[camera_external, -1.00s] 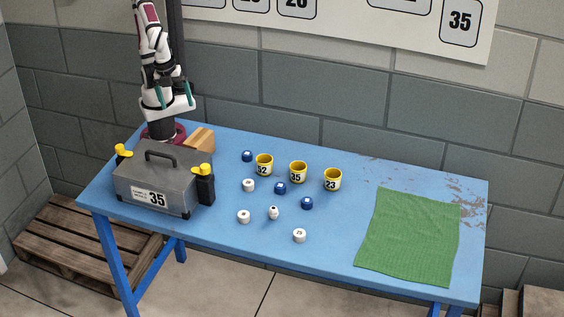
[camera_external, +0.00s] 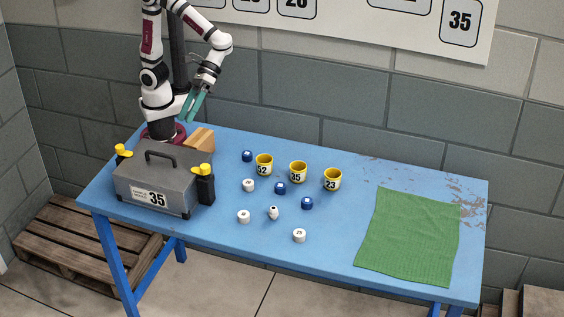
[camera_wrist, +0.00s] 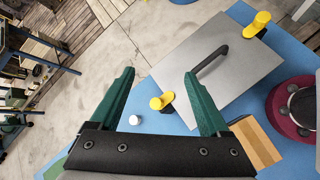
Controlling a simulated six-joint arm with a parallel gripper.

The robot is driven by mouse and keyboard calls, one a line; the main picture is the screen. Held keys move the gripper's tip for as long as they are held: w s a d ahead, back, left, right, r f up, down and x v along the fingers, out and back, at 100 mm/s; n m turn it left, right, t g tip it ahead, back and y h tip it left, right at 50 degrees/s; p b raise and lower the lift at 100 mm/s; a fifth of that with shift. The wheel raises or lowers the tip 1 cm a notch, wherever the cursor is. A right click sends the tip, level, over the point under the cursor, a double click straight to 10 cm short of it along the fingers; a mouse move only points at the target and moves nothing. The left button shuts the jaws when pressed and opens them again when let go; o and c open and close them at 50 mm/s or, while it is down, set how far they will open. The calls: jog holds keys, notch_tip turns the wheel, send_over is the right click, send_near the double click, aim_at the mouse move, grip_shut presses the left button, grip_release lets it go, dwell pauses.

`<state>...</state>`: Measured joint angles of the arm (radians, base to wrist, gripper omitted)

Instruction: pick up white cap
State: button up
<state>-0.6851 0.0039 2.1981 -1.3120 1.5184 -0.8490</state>
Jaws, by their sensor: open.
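Several small white caps stand on the blue table in the external view: one near the middle cups (camera_external: 249,185), one at the front left (camera_external: 243,216) and one at the front (camera_external: 299,235). A smaller white piece (camera_external: 273,212) with a dark spot on top stands among them. My gripper (camera_external: 188,118) is open and empty, well above the back left of the table, up and left of the caps. In the wrist view its two green fingers (camera_wrist: 159,75) are spread apart. A white round piece (camera_wrist: 135,120) shows there beside the left finger, far below.
Three yellow numbered cups (camera_external: 298,171) and several blue caps (camera_external: 280,188) stand near the white caps. A grey toolbox (camera_external: 150,180) with yellow knobs and a wooden block (camera_external: 200,139) are at the left. A green cloth (camera_external: 410,240) lies flat at the right.

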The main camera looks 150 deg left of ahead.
jog(key=w+a+n+t+y, duration=0.1)
jog(key=w+a+n+t, duration=0.5)
jog(key=a+n, duration=0.55)
jog(key=n+t+y, duration=0.1)
jog(key=n+t, duration=0.1)
send_near(243, 214)
jog(key=shift+g, duration=0.3)
jog(key=x, duration=1)
jog(key=shift+w+r, duration=0.15)
jog(key=shift+w, duration=0.15)
grip_shut()
